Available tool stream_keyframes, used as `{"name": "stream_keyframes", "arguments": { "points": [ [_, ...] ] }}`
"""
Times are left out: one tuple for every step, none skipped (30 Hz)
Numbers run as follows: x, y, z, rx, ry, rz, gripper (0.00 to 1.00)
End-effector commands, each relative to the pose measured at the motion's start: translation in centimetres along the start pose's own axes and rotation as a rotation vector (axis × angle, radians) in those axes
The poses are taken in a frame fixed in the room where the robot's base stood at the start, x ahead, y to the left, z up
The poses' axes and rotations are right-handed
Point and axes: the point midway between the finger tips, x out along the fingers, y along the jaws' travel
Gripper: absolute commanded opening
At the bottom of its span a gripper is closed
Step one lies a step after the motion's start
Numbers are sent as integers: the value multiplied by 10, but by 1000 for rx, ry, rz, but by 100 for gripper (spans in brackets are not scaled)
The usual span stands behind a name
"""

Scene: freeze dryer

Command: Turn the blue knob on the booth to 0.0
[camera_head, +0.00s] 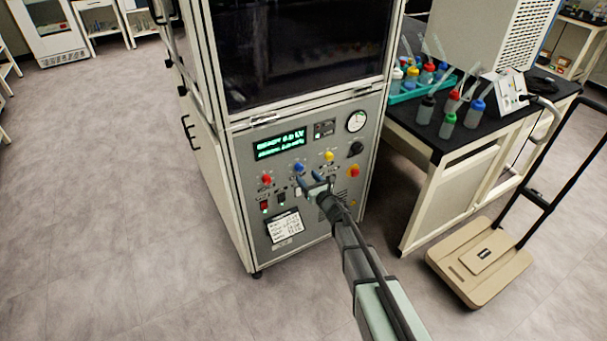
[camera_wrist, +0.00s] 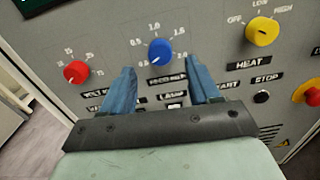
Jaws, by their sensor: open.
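The blue knob (camera_wrist: 159,52) is on the booth's grey front panel, between a red knob and a yellow knob. Around it are scale marks; 0.5, 1.0 and 1.5 can be read, and a mark at its lower left is partly legible. A pale pointer line on the knob points to the lower left. In the head view the blue knob (camera_head: 298,168) sits below the green display. My gripper (camera_wrist: 160,82) is open, its two blue fingers apart just below the knob and not around it. In the head view my gripper (camera_head: 309,181) is close to the panel.
The red knob (camera_wrist: 76,72) is to the left, the yellow knob (camera_wrist: 262,31) to the right, and a red-and-yellow stop button (camera_wrist: 309,95) at the far right. A black bench (camera_head: 440,134) with bottles and a tan cart (camera_head: 483,262) stand right of the booth. Open floor lies left.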

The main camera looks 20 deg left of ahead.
Motion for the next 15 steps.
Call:
{"name": "stream_keyframes", "arguments": {
  "points": [
    [-16, 1, 1, 0, 1, -1, 61],
    [-22, 1, 1, 1, 1, -2, 61],
    [-30, 1, 1, 1, 1, -2, 61],
    [-35, 1, 1, 1, 1, -2, 61],
    [-41, 1, 1, 1, 1, -2, 61],
    [-48, 1, 1, 1, 1, -1, 61],
    [-53, 1, 1, 1, 0, -1, 61],
    [-58, 1, 1, 1, 0, -1, 61],
    [-64, 1, 1, 1, 0, -2, 61],
    [-68, 1, 1, 1, 0, -2, 61],
    [-72, 0, 1, 1, 1, -2, 61],
    [-76, 0, 0, 1, 1, -2, 61],
    [-79, 0, 0, 0, 1, -1, 61],
    [-82, 0, 0, 0, 1, -1, 61],
    [-85, 1, 0, 0, 0, 0, 61]
  ]
}}
